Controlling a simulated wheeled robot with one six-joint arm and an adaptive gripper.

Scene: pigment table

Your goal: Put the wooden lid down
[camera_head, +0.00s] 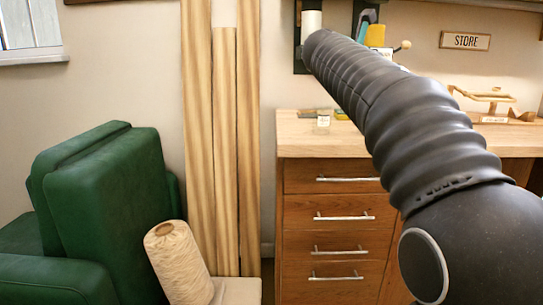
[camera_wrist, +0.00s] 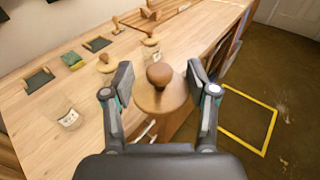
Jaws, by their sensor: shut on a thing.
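The wooden lid (camera_wrist: 160,100), a round disc with a brown ball knob on top, shows in the wrist view between the fingers of my gripper (camera_wrist: 160,82). My gripper is shut on the lid. The lid hangs over the front edge of the wooden table (camera_wrist: 108,113), with drawer handles below it; its exact height is hard to tell. An open glass jar (camera_wrist: 67,118) with a pale label stands on the table to the left. In the head view my arm hides much of the table, and neither the lid nor my gripper shows.
Other lidded jars (camera_wrist: 108,64) stand farther along the table, with a green block (camera_wrist: 75,61) and dark trays (camera_wrist: 38,80). A yellow frame (camera_wrist: 248,122) marks the floor at right. A green armchair (camera_head: 110,205) and a thread spool (camera_head: 178,262) are left of the drawers.

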